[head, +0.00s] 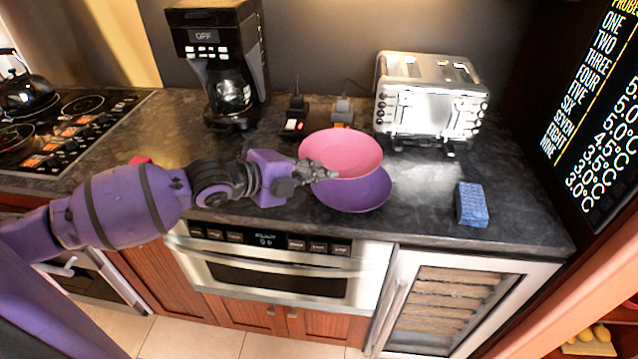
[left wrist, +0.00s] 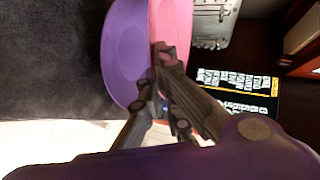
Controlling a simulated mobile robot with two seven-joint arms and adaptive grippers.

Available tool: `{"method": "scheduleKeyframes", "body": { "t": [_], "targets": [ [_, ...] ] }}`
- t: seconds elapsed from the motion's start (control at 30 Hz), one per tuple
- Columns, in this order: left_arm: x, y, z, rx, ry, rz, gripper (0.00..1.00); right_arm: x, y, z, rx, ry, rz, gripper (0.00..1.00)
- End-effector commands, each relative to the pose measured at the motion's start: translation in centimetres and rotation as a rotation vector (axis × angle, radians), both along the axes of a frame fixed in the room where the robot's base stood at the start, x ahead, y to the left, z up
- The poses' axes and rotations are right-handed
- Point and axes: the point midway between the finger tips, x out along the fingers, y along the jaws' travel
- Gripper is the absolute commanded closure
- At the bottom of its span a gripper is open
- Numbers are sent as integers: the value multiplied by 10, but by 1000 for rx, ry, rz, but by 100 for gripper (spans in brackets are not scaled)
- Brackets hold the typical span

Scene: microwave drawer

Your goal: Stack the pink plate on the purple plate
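The pink plate (head: 342,152) is over the back part of the purple plate (head: 358,193) and hides much of it. The purple plate is on the dark counter near its front edge. My left gripper (head: 318,172) reaches in from the left and is shut on the near-left rim of the pink plate. In the left wrist view the fingers (left wrist: 160,75) close on the edge of the pink plate (left wrist: 172,25), with the purple plate (left wrist: 124,50) alongside. Whether the plates touch is hard to tell. My right gripper is not in view.
A silver toaster (head: 432,100) stands behind to the right, and a black coffee maker (head: 222,70) behind to the left. Small dark items (head: 318,118) are just behind the plates. A blue sponge (head: 472,204) lies at right. Counter between plates and sponge is clear.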

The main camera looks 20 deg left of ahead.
Motion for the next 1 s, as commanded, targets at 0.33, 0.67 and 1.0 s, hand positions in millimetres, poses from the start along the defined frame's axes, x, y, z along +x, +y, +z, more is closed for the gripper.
{"method": "scheduleKeyframes", "body": {
  "t": [0.33, 0.67, 1.0],
  "targets": [
    [3, -1, -34, -1, -2, -1, 100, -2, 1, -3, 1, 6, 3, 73],
    [3, -1, -41, 0, 1, -1, 100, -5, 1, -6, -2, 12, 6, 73],
    [3, 0, -41, 0, 1, 0, 77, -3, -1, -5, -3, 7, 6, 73]
  ]
}}
